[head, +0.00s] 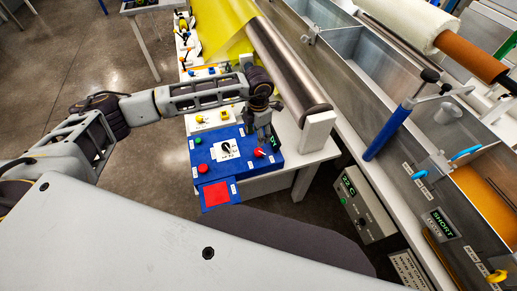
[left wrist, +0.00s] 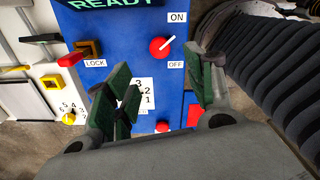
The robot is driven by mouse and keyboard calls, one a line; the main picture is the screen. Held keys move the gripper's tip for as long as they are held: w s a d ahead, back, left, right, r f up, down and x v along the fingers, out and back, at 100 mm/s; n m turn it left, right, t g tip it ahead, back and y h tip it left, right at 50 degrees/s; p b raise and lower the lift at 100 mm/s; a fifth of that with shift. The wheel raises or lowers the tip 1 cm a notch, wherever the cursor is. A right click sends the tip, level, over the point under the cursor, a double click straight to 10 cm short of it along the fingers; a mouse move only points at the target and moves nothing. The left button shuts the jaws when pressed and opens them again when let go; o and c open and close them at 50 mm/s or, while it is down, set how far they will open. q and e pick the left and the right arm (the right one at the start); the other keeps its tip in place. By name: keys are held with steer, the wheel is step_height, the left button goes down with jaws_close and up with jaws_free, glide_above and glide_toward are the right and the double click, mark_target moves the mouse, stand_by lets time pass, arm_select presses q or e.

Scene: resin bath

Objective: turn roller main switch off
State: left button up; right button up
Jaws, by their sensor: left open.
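The roller main switch (left wrist: 160,47) is a red round knob with a white pointer on a blue control panel (head: 208,152). In the left wrist view its pointer aims up and right, towards the ON label (left wrist: 177,17); the OFF label (left wrist: 176,65) is below. The knob also shows in the head view (head: 259,153), at the panel's right part. My left gripper (left wrist: 165,85) is open and empty, its green-padded fingers spread below the knob in the wrist picture, with no visible contact. In the head view, the left gripper (head: 262,134) hangs just above the knob.
A metal roller (head: 285,70) with yellow sheet stands behind. Resin baths (head: 365,55) lie right.

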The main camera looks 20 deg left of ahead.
mark_target(258, 151)
arm_select(q)
step_height(258, 151, down, 11)
steer(key=shift+r+p, duration=0.15)
steer(key=shift+p, duration=0.65)
steer(key=shift+c, duration=1)
steer(key=c, duration=0.8)
